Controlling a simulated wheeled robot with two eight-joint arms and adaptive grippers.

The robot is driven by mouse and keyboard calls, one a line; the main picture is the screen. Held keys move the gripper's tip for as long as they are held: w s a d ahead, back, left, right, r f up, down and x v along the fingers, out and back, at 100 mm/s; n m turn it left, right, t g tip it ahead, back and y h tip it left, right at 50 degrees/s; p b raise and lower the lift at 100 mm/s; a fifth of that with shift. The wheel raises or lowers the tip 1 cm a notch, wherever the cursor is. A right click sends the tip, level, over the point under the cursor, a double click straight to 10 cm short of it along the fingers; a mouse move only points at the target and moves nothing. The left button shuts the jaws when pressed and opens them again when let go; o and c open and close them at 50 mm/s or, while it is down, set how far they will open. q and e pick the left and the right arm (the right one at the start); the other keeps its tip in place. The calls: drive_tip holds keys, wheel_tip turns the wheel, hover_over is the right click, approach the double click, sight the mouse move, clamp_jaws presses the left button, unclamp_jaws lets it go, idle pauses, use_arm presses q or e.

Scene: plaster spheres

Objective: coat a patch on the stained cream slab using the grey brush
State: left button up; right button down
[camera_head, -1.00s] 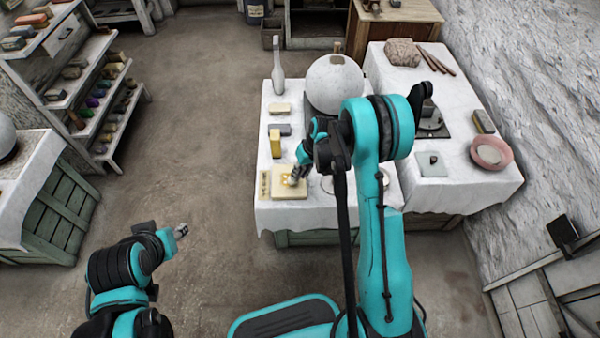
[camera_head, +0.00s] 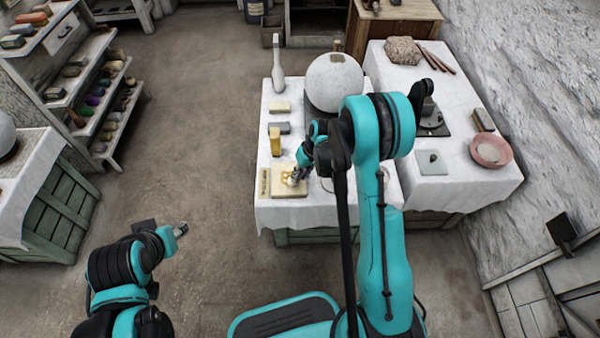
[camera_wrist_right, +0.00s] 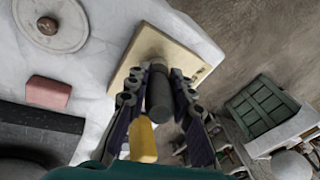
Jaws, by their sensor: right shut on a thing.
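The cream slab (camera_head: 280,190) lies flat near the front left of the white-clothed table, with yellowish stain marks on its top. In the right wrist view the slab (camera_wrist_right: 196,66) shows beyond the fingers. My right gripper (camera_head: 296,175) is over the slab, shut on the grey brush; its fingers flank the brush's dark handle (camera_wrist_right: 159,96) in the wrist view. The brush's head is down at the slab's surface; whether it touches cannot be told. My left gripper (camera_head: 180,229) is over bare floor, away from the table, too small to tell open or shut.
A yellow block (camera_head: 275,141) stands behind the slab, and a narrow yellowish strip (camera_head: 263,182) lies close on its left. A large white sphere (camera_head: 334,82) stands farther back. A pink bowl (camera_head: 491,151) sits at the right. Floor left of the table is clear.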

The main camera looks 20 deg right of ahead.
idle(0.3)
drive_tip(key=shift+s, duration=0.1)
idle(1.4)
drive_tip(key=shift+w+d, duration=0.2)
drive_tip(key=shift+w, duration=0.55)
drive_tip(key=shift+w+d, duration=0.2)
drive_tip(key=shift+w, duration=0.55)
drive_tip(key=shift+s+a+r+p, duration=0.2)
drive_tip(key=shift+s+r+p, duration=0.1)
drive_tip(key=shift+s+r, duration=0.45)
drive_tip(key=shift+f, duration=0.1)
